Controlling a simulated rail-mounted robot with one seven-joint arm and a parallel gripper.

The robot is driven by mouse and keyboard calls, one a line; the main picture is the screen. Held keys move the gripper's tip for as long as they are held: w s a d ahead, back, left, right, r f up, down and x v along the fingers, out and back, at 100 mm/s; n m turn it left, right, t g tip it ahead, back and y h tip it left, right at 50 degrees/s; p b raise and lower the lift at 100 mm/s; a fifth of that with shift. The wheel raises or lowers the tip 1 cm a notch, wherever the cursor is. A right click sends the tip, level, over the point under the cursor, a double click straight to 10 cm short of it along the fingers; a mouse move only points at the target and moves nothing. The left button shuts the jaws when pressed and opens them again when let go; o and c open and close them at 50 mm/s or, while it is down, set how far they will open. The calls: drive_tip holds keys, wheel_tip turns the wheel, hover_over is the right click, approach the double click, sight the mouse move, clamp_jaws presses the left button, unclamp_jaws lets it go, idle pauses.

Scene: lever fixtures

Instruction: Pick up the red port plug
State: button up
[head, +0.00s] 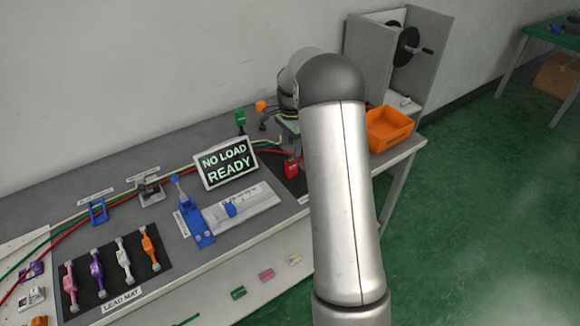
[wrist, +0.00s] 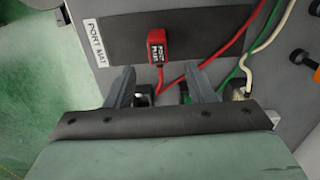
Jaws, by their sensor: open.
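The red port plug (wrist: 157,45) lies on a dark mat labelled "PORT MAT" (wrist: 110,40) in the wrist view, with lettering on its face. It also shows in the head view (head: 291,168), just left of my arm. My gripper (wrist: 162,85) is open and empty in the wrist view. Its two fingers point toward the mat, and the plug sits beyond the fingertips, between their lines and apart from them. In the head view my arm hides my gripper.
A red cable (wrist: 232,48) runs right of the plug, with green and white cables beyond. In the head view the "NO LOAD READY" sign (head: 227,163) stands left of the plug. An orange bin (head: 389,128) sits right of my arm.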

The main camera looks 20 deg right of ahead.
sight(291, 161)
wheel_tip(291, 161, down, 9)
drive_tip(key=shift+s+r+p, duration=0.1)
drive_tip(key=shift+s+p, duration=0.05)
drive_tip(key=shift+p, duration=0.95)
drive_tip(key=c, duration=1.1)
